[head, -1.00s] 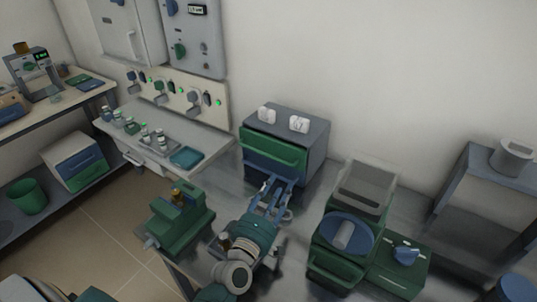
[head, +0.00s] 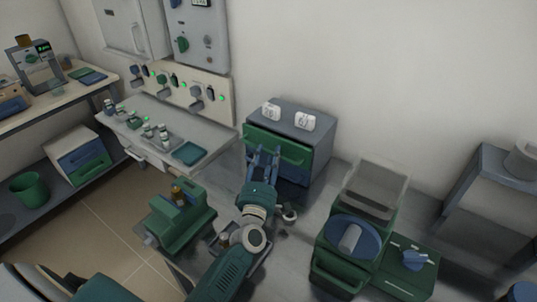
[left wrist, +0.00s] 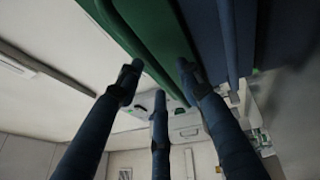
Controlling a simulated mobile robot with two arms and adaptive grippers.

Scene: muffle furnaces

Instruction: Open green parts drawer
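The green parts drawer (head: 292,150) is the upper front of a small grey-blue cabinet (head: 318,140) on the bench, in the middle of the head view. It looks shut. My left gripper (head: 263,152) is at the left part of its front, with its blue fingers pointing at it. In the left wrist view, the green drawer's long edge (left wrist: 140,42) crosses the top, close to the fingertips. My left gripper (left wrist: 157,76) has its fingers spread, with nothing seen held between them. Whether a finger touches the drawer cannot be told. My right gripper is not in view.
A green machine (head: 180,215) stands left of my arm, and a green and blue machine (head: 352,240) stands to the right. A tray table (head: 215,150) is at the left. The wall is close behind.

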